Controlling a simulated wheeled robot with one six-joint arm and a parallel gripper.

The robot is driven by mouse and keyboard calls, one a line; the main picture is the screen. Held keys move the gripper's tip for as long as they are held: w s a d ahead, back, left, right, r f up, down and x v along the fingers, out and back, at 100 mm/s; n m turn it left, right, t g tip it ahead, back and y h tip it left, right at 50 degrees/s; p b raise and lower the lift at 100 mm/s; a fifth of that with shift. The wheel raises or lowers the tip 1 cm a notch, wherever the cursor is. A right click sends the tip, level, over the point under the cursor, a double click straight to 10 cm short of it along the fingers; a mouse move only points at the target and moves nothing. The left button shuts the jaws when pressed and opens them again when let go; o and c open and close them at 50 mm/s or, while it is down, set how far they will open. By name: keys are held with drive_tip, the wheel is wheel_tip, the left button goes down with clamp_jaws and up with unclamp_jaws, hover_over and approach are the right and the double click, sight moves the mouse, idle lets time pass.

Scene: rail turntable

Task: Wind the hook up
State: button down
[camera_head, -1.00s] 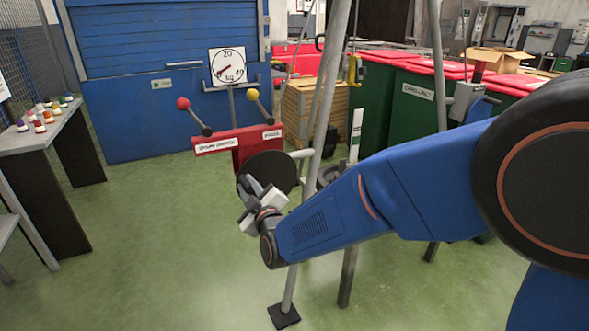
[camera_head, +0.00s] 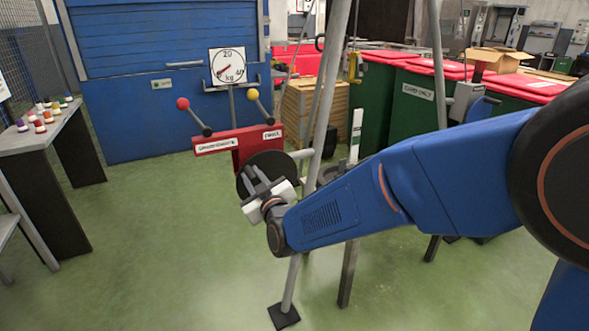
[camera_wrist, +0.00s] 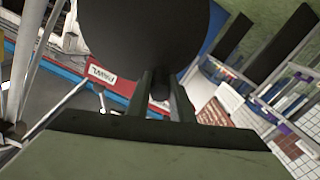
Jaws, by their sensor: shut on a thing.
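A red winch block (camera_head: 243,143) carries a black disc (camera_head: 276,160) on its front. My gripper (camera_head: 257,180) is at the lower left of the disc, and the disc is partly hidden behind it. In the wrist view my gripper (camera_wrist: 163,90) has its two fingers on either side of a dark handle (camera_wrist: 160,84) in front of the disc (camera_wrist: 145,30). It is shut on that handle. A small yellow hook piece (camera_head: 355,67) hangs by the grey poles, above the bins. A label reading PAWL (camera_wrist: 101,75) is on the red block.
A red-knobbed lever (camera_head: 194,117) and a yellow-knobbed lever (camera_head: 262,107) rise from the block, below a kg dial (camera_head: 228,66). Grey tripod poles (camera_head: 319,120) stand close right of my gripper. Green bins (camera_head: 412,105) stand behind.

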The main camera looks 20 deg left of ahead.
drive_tip(key=shift+w+d+r+m, duration=0.3)
drive_tip(key=shift+w+r+m, duration=0.1)
drive_tip(key=shift+m, duration=0.3)
drive_tip(key=shift+w+d+r+m, duration=0.3)
drive_tip(key=shift+w+m, duration=0.05)
drive_tip(key=shift+m, duration=0.35)
drive_tip(key=c, duration=1.4)
unclamp_jaws()
drive_tip(key=shift+o, duration=0.2)
drive_tip(key=v, duration=0.8)
drive_tip(key=shift+s, duration=0.15)
